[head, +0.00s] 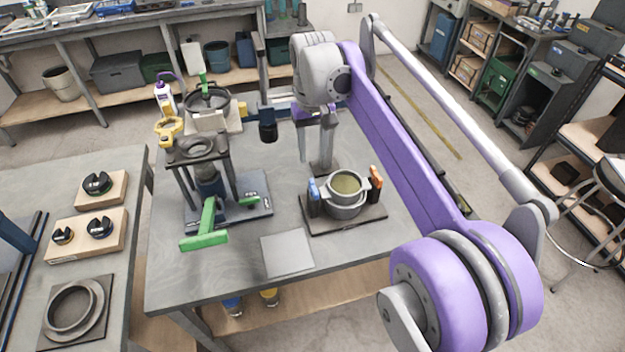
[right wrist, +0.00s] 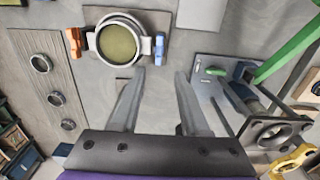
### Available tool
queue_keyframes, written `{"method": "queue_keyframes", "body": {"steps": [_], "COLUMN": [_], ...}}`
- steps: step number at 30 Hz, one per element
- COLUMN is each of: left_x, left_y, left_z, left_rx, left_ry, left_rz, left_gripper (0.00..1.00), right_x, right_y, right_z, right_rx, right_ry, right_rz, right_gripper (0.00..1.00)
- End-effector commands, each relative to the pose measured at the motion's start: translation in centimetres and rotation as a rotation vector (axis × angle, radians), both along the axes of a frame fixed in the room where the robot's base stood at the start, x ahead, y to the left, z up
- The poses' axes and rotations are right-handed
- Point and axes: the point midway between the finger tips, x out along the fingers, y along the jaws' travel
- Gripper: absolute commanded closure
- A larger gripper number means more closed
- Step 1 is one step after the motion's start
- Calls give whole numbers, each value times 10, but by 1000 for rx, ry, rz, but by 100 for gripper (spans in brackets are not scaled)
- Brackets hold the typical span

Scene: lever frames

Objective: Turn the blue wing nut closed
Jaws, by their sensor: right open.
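The blue wing nut (head: 313,190) is on the left side of a round grey fitting (head: 345,203) with an olive-coloured top, on a dark base plate. In the right wrist view the blue wing nut (right wrist: 159,47) lies beyond the fingertips, in line with the gap between them. An orange wing nut (head: 375,178) is on the fitting's opposite side. My right gripper (head: 315,160) is open and empty, pointing down behind the fitting. Its two fingers (right wrist: 159,76) are apart and do not appear to touch anything. My left gripper is not in view.
A bench press with a green handle (head: 206,226) stands left of the fitting. A flat grey plate (head: 287,253) lies at the front. A side table (head: 30,190) at left holds wooden blocks and a ring. The bench between press and fitting is mostly clear.

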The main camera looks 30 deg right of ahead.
Motion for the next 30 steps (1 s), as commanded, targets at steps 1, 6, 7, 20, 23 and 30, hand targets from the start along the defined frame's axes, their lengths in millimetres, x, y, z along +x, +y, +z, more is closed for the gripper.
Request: {"method": "queue_keyframes", "body": {"steps": [1, 6, 7, 20, 23, 30], "left_x": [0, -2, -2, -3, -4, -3], "left_y": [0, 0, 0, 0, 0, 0], "left_z": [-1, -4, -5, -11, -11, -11], "left_rx": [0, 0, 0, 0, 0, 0], "left_ry": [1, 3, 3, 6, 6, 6], "left_rz": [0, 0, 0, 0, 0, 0], "left_gripper": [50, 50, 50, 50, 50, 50], "right_x": [1, 0, 1, 1, 1, 1], "right_y": [-1, -1, -1, -1, 0, 0], "right_z": [-3, -27, -32, -100, -105, -107], "right_rx": [1, 1, 1, 0, 0, 0], "right_ry": [3, 4, 4, 2, 2, 1], "right_rz": [-2, -1, -1, 0, -1, -1], "right_gripper": [55, 55, 55, 55, 55, 55]}}
